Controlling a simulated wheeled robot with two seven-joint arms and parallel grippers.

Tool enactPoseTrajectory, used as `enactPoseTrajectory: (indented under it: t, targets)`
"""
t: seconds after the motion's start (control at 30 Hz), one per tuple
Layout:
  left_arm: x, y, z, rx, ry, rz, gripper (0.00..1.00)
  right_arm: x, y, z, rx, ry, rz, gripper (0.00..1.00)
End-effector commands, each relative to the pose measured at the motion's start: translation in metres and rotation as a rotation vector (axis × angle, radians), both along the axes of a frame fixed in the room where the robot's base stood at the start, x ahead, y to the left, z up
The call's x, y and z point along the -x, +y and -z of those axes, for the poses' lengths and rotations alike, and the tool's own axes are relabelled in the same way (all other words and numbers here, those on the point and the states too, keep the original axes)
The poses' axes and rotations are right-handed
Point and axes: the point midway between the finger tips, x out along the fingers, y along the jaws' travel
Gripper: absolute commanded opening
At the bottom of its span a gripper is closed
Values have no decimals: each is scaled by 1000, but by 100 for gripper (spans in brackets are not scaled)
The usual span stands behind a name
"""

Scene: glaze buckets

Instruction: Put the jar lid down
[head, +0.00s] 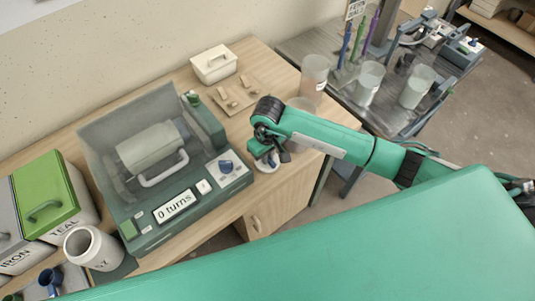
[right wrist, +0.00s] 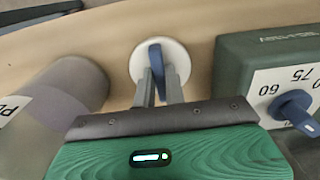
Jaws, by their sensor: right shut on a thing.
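The jar lid is a white disc with a blue upright grip. In the right wrist view the lid (right wrist: 143,60) is over the wooden bench top, and my right gripper (right wrist: 160,88) is shut on its blue grip. In the head view the lid (head: 267,166) shows partly below my right gripper (head: 271,155), near the bench's front edge, right of the machine. I cannot tell whether the lid touches the wood. An open white jar (head: 92,249) stands at the lower left. My left gripper is not in view.
The green machine (head: 145,232) with a blue knob stands close to the lid; its dial box (right wrist: 285,75) shows in the wrist view. A grey cylinder (right wrist: 70,85) stands on the lid's other side. A board (head: 238,95) and white box (head: 214,65) lie farther back.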

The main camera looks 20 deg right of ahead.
Motion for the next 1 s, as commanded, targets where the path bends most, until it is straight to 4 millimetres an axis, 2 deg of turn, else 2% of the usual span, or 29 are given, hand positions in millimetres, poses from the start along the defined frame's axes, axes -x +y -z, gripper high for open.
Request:
enactPoseTrajectory:
  t: [0.03,0.07,0.17,0.43,0.53,0.6,1.0]
  targets:
    - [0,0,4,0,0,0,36,0,0,3,0,-1,0,0]
    - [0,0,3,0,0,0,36,0,0,3,0,0,0,14]
    - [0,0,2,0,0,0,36,0,0,2,-1,0,0,33]
    - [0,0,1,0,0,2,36,0,0,1,-1,0,0,34]
    - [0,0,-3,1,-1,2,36,0,0,-3,-1,0,0,34]
    - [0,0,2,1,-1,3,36,-1,0,-7,-1,-4,-1,34]
    - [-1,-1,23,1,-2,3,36,-1,0,-83,-1,-5,0,34]
